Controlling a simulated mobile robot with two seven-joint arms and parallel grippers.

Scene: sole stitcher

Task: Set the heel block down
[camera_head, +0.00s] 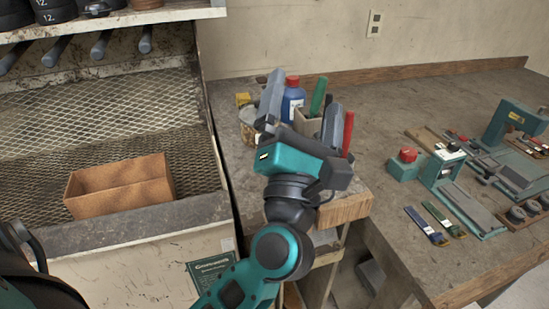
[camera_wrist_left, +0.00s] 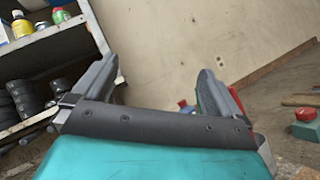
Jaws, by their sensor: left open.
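My left gripper (camera_head: 306,108) is raised over the near left corner of the workbench, in front of a cluster of bottles and tools. Its two fingers are spread apart. I cannot pick out a heel block for certain in either view. A grey block (camera_head: 371,274) lies low in the space under the bench, but I cannot tell what it is. My right gripper does not show.
A brown open box (camera_head: 121,186) stands on the mesh-backed ledge at left. A blue bottle (camera_head: 293,101) and a green-handled tool (camera_head: 318,96) stand behind my gripper. Shelves hang upper left.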

